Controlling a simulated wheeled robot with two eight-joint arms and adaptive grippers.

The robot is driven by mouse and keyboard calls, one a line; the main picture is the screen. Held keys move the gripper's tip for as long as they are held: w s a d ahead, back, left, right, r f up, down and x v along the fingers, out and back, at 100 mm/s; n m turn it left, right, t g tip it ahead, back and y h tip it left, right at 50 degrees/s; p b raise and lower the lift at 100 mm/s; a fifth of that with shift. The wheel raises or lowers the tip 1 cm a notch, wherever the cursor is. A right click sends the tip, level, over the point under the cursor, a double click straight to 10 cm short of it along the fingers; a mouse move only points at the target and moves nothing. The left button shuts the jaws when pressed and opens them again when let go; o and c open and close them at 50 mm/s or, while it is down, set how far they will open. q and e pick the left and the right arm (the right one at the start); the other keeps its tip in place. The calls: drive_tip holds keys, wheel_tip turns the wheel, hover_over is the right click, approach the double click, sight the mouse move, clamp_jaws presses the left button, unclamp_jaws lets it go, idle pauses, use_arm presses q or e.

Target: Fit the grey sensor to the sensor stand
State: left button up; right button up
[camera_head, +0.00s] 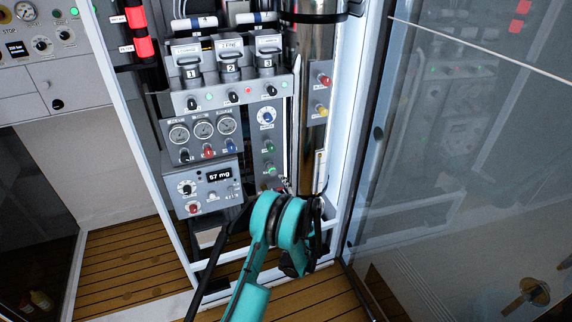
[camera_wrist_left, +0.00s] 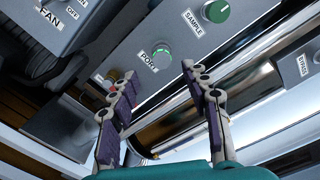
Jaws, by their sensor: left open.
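My left gripper (camera_head: 287,184) is in front of the lower right of the instrument panel, mostly hidden behind its own teal wrist in the head view. In the left wrist view its two purple-padded fingers (camera_wrist_left: 159,72) are apart with nothing held between them. A green-faced knob marked PORT (camera_wrist_left: 162,54) shows just beyond and between the fingertips. A small brass and red part (camera_wrist_left: 113,75) shows beside the left finger, partly hidden. I cannot pick out the grey sensor or the sensor stand for certain in either view. My right gripper is not in view.
The panel carries gauges (camera_head: 203,130), a display reading 57 mg (camera_head: 220,175) and several knobs. A shiny metal cylinder (camera_head: 315,50) stands at its right; a cylinder also lies close behind the fingers in the wrist view (camera_wrist_left: 180,122). A white frame post (camera_head: 357,110) and glass door (camera_head: 450,150) bound the right side.

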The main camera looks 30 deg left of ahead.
sight(274, 173)
use_arm(q)
drive_tip(key=shift+w+d+f, duration=0.15)
drive_tip(key=shift+w+f, duration=0.1)
drive_tip(key=shift+w, duration=0.05)
drive_tip(key=shift+x, duration=4.5)
drive_tip(key=shift+r, duration=0.15)
clamp_jaws()
drive_tip(key=shift+d, duration=0.1)
drive_tip(key=shift+d, duration=0.1)
drive_tip(key=shift+v, duration=2.9)
